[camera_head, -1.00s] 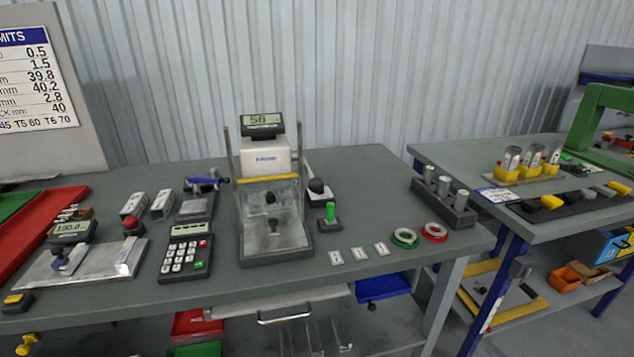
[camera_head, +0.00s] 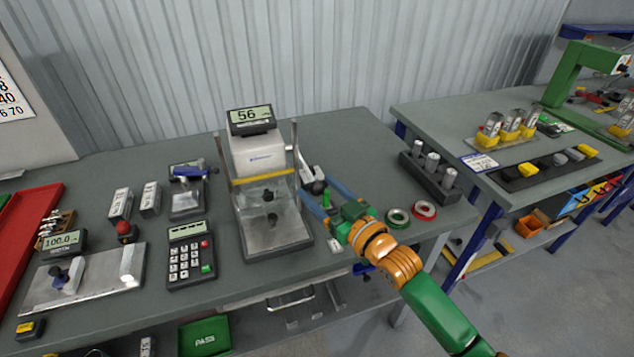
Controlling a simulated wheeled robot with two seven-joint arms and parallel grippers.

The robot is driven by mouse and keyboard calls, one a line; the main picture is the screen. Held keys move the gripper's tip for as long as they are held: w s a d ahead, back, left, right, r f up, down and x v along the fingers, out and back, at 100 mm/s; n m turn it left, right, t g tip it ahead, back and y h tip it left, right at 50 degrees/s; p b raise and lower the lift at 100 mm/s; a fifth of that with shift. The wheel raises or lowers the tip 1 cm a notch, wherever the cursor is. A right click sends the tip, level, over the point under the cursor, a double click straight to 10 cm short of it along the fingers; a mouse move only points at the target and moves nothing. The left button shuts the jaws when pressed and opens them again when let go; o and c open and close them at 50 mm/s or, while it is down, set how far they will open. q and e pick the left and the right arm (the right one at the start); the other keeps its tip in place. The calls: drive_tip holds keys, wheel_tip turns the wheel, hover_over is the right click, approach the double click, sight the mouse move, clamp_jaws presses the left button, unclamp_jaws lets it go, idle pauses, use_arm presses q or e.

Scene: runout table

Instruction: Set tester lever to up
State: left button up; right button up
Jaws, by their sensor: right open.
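The tester (camera_head: 257,153) stands on the grey table with a display reading 56 and a clear guard with a yellow bar. My right gripper (camera_head: 316,198) reaches in from the lower right. I cannot tell whether either finger touches the knob. My left gripper is out of view.
A keypad (camera_head: 190,258) and a gauge stand (camera_head: 85,280) are left of the tester. Green (camera_head: 397,217) and red (camera_head: 425,210) rings and a dark block with metal cylinders (camera_head: 430,178) are to the right. A second bench (camera_head: 450,125) stands at the right.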

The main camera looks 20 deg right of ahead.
drive_tip(key=shift+w+a, duration=0.3)
drive_tip(key=shift+w, duration=0.25)
drive_tip(key=shift+d, duration=0.1)
clamp_jaws()
idle(0.9)
